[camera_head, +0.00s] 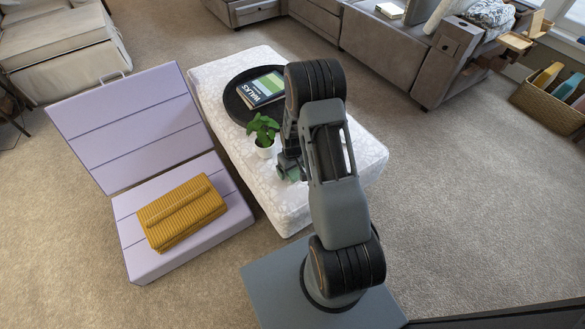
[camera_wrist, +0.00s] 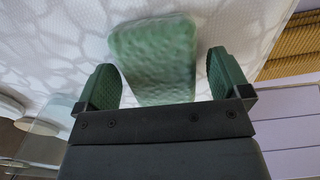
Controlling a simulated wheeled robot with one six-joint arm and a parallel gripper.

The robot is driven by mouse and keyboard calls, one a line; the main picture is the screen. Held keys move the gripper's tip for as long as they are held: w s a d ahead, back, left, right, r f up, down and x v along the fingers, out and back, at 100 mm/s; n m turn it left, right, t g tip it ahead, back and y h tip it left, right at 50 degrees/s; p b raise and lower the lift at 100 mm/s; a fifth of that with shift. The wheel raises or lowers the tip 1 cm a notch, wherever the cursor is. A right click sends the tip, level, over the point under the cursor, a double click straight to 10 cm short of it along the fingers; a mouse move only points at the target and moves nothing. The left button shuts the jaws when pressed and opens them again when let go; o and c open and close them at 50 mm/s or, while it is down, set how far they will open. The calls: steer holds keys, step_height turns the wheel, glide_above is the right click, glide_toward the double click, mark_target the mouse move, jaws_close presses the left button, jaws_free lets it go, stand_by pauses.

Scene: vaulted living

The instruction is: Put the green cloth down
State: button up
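The green cloth (camera_wrist: 155,62) shows in the wrist view as a folded, rounded pad over the white patterned top of the ottoman (camera_wrist: 50,40). My gripper (camera_wrist: 165,75) is open, its two green-padded fingers on either side of the cloth, with a gap visible at each side. The cloth appears to rest on the ottoman, though its underside is hidden. In the head view my gripper (camera_head: 290,167) is low over the ottoman (camera_head: 350,135), and a bit of green cloth (camera_head: 293,173) shows by it; my arm hides the rest.
A potted plant (camera_head: 263,130) stands just left of my gripper. A black round tray (camera_head: 236,108) with a green book (camera_head: 262,89) lies behind it. An open lilac box (camera_head: 215,225) with a folded yellow blanket (camera_head: 180,213) on it is at the left.

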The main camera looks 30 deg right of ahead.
steer(key=s+a+r+t+p, duration=0.1)
steer(key=s+a+r+p, duration=0.1)
steer(key=r, duration=1)
steer(key=s+a+r+p, duration=0.2)
steer(key=r, duration=1.1)
steer(key=s+a+r+m+t, duration=0.1)
steer(key=s+a+r+t, duration=0.1)
steer(key=s+a+r, duration=0.3)
steer(key=s+r, duration=0.4)
steer(key=s, duration=0.3)
steer(key=shift+r, duration=0.2)
steer(key=shift+a, duration=0.1)
